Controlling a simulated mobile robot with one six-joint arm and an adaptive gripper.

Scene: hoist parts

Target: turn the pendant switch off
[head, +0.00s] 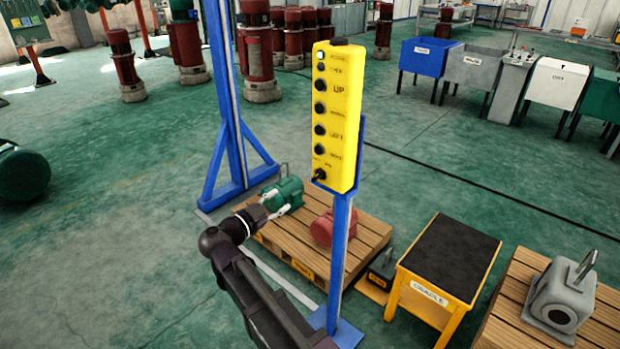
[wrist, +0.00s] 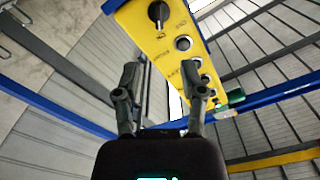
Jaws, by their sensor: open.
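My gripper (head: 277,203) is open and empty, left of and below the switch, apart from the box. In the wrist view its two fingers (wrist: 164,78) are spread below the switch.
Behind my gripper a wooden pallet (head: 375,235) carries a green motor (head: 284,195) and a red one (head: 322,230). A blue column (head: 222,100) stands behind left. A yellow cradle stand (head: 448,262) and a grey motor (head: 560,295) are at right.

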